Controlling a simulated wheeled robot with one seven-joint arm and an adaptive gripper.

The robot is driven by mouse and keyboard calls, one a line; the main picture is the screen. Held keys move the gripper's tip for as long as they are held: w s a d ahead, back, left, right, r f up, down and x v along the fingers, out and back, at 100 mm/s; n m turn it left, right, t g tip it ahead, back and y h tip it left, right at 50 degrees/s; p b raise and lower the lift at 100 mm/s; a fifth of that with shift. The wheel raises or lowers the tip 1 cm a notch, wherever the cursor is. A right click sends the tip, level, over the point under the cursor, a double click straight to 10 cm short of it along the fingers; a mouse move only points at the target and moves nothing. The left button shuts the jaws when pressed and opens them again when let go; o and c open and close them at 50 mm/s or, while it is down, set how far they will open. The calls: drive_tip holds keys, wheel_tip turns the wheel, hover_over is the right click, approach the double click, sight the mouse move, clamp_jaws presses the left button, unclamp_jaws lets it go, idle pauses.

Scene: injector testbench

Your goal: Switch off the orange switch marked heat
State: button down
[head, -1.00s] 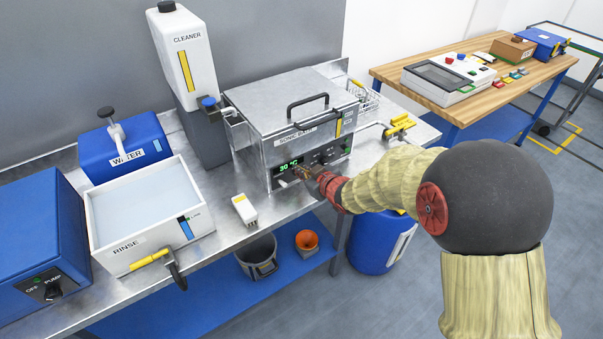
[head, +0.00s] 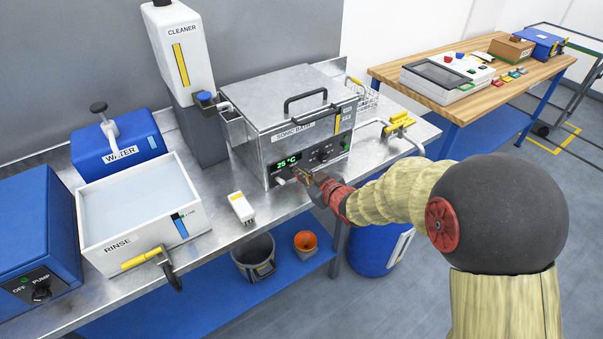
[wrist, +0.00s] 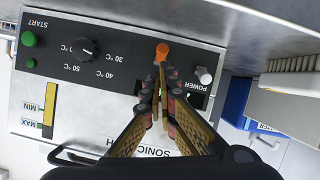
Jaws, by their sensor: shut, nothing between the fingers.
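The orange switch (wrist: 162,50) sticks out from the dark control panel (wrist: 120,50) of the sonic bath (head: 270,150). The wrist view shows it upside down, between the temperature knob (wrist: 86,46) and the white power switch (wrist: 204,76). Its heat label is not readable, and my fingers cover the panel beside it. My gripper (wrist: 161,72) is shut and empty, its tips right at the orange switch; I cannot tell whether they touch. In the head view my gripper (head: 304,178) is at the panel front and hides the switch. The green display (head: 288,161) reads 25 °C.
The rinse tank (head: 140,235) stands further left. A yellow-handled valve (head: 399,121) is to the right.

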drive_tip(key=shift+r+p, duration=0.65)
drive_tip(key=shift+r, duration=0.15)
